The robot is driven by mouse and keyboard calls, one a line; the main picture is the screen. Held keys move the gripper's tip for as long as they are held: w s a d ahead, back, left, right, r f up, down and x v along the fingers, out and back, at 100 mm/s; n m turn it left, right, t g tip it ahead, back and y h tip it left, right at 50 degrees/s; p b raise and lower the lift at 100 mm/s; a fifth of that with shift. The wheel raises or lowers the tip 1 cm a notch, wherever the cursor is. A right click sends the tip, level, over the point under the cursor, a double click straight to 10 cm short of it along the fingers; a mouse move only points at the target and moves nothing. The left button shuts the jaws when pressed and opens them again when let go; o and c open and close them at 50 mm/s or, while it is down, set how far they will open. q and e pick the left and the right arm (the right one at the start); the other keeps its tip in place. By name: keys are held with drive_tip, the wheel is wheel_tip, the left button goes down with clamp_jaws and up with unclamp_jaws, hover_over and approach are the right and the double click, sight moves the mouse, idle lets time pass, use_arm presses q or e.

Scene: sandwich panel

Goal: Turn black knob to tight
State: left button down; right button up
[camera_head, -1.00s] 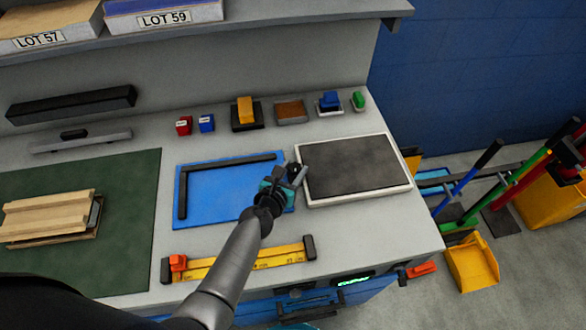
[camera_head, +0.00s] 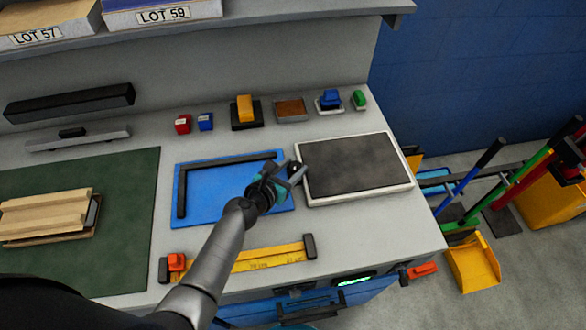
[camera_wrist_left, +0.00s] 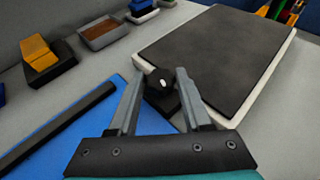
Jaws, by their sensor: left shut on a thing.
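The black knob (camera_wrist_left: 160,80) shows between my left fingertips in the left wrist view, with a pale mark on its face. In the head view a small dark part of it (camera_head: 296,166) shows at the right edge of the blue board (camera_head: 222,205), beside the dark white-rimmed panel (camera_head: 352,166). My left gripper (camera_head: 293,173) is shut on the knob, one finger on each side. The fingers hide much of the knob in the head view. I cannot read a tight mark. My right gripper is not in view.
A black L-shaped bar (camera_head: 183,195) lies on the blue board. A yellow ruler (camera_head: 270,256) with dark ends lies in front. Red (camera_head: 183,124) and blue (camera_head: 206,122) blocks and a yellow-topped block (camera_head: 245,108) stand behind. Wood strips (camera_head: 45,213) lie on the green mat.

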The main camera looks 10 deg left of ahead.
use_arm(q)
drive_tip(key=m+g+h+b, duration=0.1)
drive_tip(key=m+h, duration=0.1)
drive_tip(key=m+g+h+b, duration=0.1)
drive_tip(key=m+h+b, duration=0.1)
drive_tip(key=shift+w+a+f+m+g+h, duration=0.2)
drive_tip(key=shift+a+m+g+h, duration=0.1)
drive_tip(key=shift+a, duration=0.1)
drive_tip(key=m+g+h+b, duration=0.1)
drive_tip(key=m+g+b, duration=0.2)
drive_tip(key=b, duration=0.1)
drive_tip(key=m+g+h+b, duration=0.2)
drive_tip(key=m+g+b, duration=0.1)
drive_tip(key=b, duration=0.2)
drive_tip(key=w+m+g+h+b, duration=0.1)
drive_tip(key=m+g+b, duration=0.2)
drive_tip(key=g+b, duration=0.1)
drive_tip(key=shift+a+m+b, duration=0.1)
drive_tip(key=shift+m+b, duration=0.2)
drive_tip(key=shift+b, duration=0.1)
drive_tip(key=shift+r+m+g+b, duration=0.15)
drive_tip(key=shift+m+g+b, duration=0.4)
drive_tip(key=shift+b, duration=0.2)
drive_tip(key=c, duration=0.8)
unclamp_jaws()
drive_tip(key=o, duration=0.4)
drive_tip(key=shift+o, duration=0.2)
drive_tip(key=shift+r, duration=0.1)
